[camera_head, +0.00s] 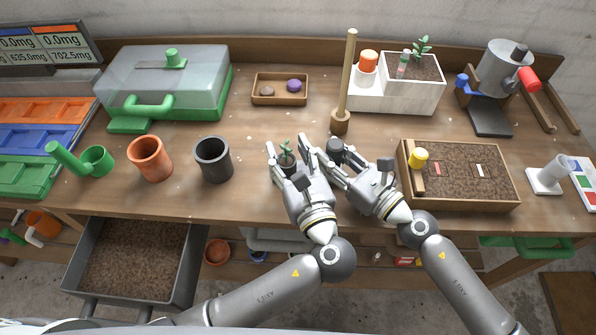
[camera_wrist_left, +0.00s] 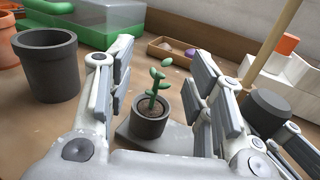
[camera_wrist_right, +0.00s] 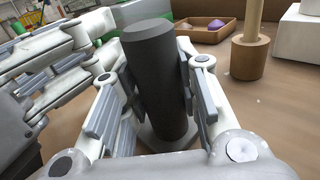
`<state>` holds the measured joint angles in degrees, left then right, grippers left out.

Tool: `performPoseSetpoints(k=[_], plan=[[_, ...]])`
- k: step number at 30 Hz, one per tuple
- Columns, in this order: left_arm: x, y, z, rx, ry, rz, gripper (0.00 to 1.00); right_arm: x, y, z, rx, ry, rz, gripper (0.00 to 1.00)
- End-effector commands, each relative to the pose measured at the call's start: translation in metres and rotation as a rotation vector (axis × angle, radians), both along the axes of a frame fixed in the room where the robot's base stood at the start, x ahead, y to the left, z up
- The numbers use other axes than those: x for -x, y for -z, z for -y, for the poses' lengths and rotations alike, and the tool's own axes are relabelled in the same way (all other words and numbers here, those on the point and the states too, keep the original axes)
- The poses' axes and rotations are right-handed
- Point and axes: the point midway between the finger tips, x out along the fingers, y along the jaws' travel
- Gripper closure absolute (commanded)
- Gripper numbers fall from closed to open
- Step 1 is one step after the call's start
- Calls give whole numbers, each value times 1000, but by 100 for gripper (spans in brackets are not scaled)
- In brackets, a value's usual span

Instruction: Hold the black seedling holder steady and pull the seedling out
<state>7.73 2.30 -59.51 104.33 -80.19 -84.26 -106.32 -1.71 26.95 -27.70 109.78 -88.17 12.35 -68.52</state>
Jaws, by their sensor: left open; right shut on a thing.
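The green seedling (camera_head: 286,150) stands upright in a small black cup with soil, and it shows clearly in the left wrist view (camera_wrist_left: 154,92). The black cup (camera_wrist_left: 149,126) sits on a grey base plate (camera_wrist_left: 133,148). My left gripper (camera_head: 285,157) is open, with its fingers on either side of the cup and seedling, apart from the stem. My right gripper (camera_head: 347,160) is shut on an upright black cylinder (camera_wrist_right: 152,75), beside the cup.
A dark pot (camera_head: 213,160) and an orange pot (camera_head: 150,159) stand left of my grippers. A wooden post (camera_head: 346,85) rises just behind the right gripper. A soil tray (camera_head: 460,203) lies close at right. A small wooden tray (camera_head: 280,103) is behind.

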Motion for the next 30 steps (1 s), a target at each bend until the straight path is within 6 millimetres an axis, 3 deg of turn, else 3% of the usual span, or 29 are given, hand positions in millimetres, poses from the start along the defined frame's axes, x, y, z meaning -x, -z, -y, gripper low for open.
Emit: performPoseSetpoints(k=[6, 16, 28, 29, 30], plan=[[-20, 0, -8, 1, 0, 1, 52, 0, 0, 0, 0, 0, 0, 100], [-24, 0, -10, 1, 0, 0, 52, 0, 0, 0, 0, 0, 0, 100], [-23, 0, -9, 1, 1, 0, 100, 0, 0, 0, 0, 0, 0, 100], [-23, 0, -9, 1, 1, 0, 81, 0, 0, 0, 0, 0, 0, 100], [-23, 0, -9, 1, 1, 0, 86, 0, 0, 0, 0, 0, 0, 100]])
